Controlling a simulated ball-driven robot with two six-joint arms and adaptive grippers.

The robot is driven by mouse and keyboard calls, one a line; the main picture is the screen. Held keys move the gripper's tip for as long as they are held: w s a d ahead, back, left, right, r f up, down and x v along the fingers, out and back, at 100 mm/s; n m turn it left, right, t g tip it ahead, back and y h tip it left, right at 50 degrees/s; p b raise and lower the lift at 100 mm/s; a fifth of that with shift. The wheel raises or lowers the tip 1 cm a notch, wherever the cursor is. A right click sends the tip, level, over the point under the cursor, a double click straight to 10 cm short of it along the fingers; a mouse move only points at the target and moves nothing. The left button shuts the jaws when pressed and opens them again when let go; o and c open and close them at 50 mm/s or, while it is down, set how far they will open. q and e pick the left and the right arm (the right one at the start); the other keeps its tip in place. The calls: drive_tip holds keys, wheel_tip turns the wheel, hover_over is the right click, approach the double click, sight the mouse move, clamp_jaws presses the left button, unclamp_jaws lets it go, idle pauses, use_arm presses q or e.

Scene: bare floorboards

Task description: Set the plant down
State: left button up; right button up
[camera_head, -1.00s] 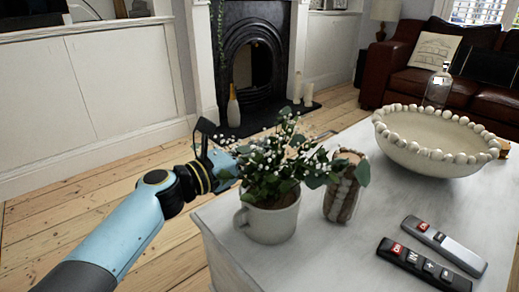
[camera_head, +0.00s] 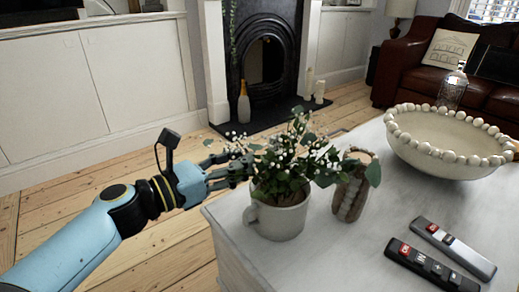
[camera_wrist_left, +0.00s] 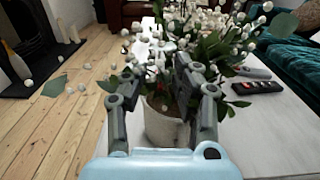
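The plant (camera_head: 285,165), with green leaves and small white flowers, sits in a pale mug-like pot (camera_head: 280,217). The pot stands upright on the white table (camera_head: 335,255), near its left edge. My left gripper (camera_head: 240,170) is just left of the plant, with its fingers spread and pointing at it. In the left wrist view, the open fingers (camera_wrist_left: 158,82) show in front of the pot (camera_wrist_left: 168,125) and leaves, with no grip on the pot. Leaves overlap the fingertips, so I cannot tell whether they touch foliage. My right gripper is in neither view.
A patterned jar (camera_head: 350,190) stands close right of the pot. A beaded bowl (camera_head: 445,145) is farther back, with a glass bottle (camera_head: 453,88) behind it. Two remotes (camera_head: 432,266) (camera_head: 455,247) lie at the front right. The floor left of the table is clear.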

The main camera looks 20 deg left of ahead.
use_arm(q)
drive_tip(key=shift+v, duration=1.8)
drive_tip(key=s+a+f+m+g+y, duration=0.1)
drive_tip(key=s+f+m+g+y, duration=0.15)
drive_tip(key=s+f+m, duration=0.55)
drive_tip(key=s+a+f+m+g+y, duration=0.1)
drive_tip(key=s+a+f+m+g, duration=0.2)
drive_tip(key=f, duration=0.9)
drive_tip(key=s+f+m+g+y, duration=0.2)
drive_tip(key=s+f+m+g, duration=0.15)
drive_tip(key=s+f, duration=0.5)
drive_tip(key=s+a+f+m+g+y, duration=0.2)
drive_tip(key=s+f+m, duration=0.4)
drive_tip(key=s, duration=0.5)
drive_tip(key=s+a+f+m+g+y, duration=0.3)
drive_tip(key=s+a+f+m, duration=0.2)
drive_tip(key=s+f+m, duration=0.2)
drive_tip(key=s+m, duration=0.2)
drive_tip(key=s, duration=0.2)
drive_tip(key=shift+s+f+g+y, duration=0.25)
drive_tip(key=shift+s+g+y, duration=0.05)
drive_tip(key=shift+g+y, duration=0.1)
drive_tip(key=shift+a+m, duration=0.1)
drive_tip(key=shift+m, duration=0.15)
